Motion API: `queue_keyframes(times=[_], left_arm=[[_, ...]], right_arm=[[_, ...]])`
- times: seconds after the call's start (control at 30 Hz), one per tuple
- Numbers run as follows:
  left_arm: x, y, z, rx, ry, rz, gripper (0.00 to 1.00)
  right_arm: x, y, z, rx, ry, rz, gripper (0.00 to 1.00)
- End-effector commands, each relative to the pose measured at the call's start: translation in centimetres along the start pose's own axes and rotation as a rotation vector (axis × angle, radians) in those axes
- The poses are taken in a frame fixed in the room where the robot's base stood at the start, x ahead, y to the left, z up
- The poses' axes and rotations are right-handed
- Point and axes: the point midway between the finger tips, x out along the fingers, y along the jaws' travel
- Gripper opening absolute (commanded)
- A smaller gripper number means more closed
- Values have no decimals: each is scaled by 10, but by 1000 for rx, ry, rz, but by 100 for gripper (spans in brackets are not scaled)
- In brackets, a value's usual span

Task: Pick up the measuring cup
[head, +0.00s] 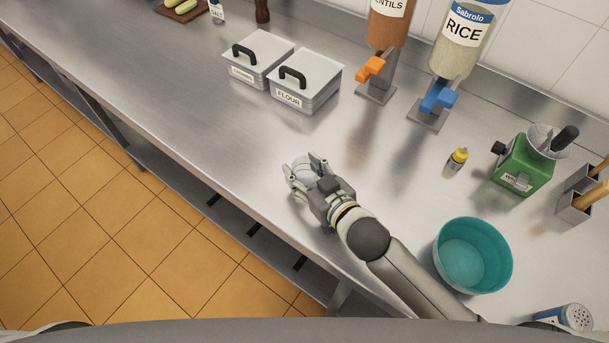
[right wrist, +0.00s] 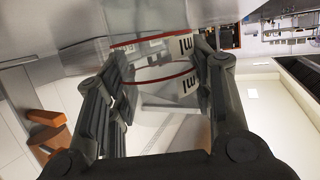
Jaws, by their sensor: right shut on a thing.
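The measuring cup (right wrist: 165,62) is clear, with a red line around it and dark markings that include "ml". In the right wrist view it sits between the two dark fingers of my right gripper (right wrist: 160,52). The right gripper (head: 304,170) is shut on it. In the head view the gripper is over the front part of the steel counter, and the cup is hard to make out there, pale and mostly hidden by the fingers. I cannot tell whether the cup touches the counter. My left gripper is not in view.
On the steel counter (head: 190,110) stand a flour container (head: 305,88), a lentils dispenser (head: 385,30), a rice dispenser (head: 455,50), a yellow-capped bottle (head: 457,160), a green grinder-like device (head: 522,170) and a teal bowl (head: 473,256). The counter left of the gripper is clear.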

Motion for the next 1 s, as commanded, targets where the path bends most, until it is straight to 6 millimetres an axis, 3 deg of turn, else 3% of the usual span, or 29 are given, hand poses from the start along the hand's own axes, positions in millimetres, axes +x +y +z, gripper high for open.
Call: queue_keyframes(times=[0.27, 0.47, 0.63, 1.0], left_arm=[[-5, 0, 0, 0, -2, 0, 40], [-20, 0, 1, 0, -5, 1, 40], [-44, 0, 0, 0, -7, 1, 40], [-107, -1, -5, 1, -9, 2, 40]], right_arm=[[-1, 0, -4, 0, 1, 0, 24], [-5, 0, -17, 2, 1, 0, 24], [-11, 0, -38, 1, 2, 0, 24], [-58, -40, -85, 4, -1, 0, 24]])
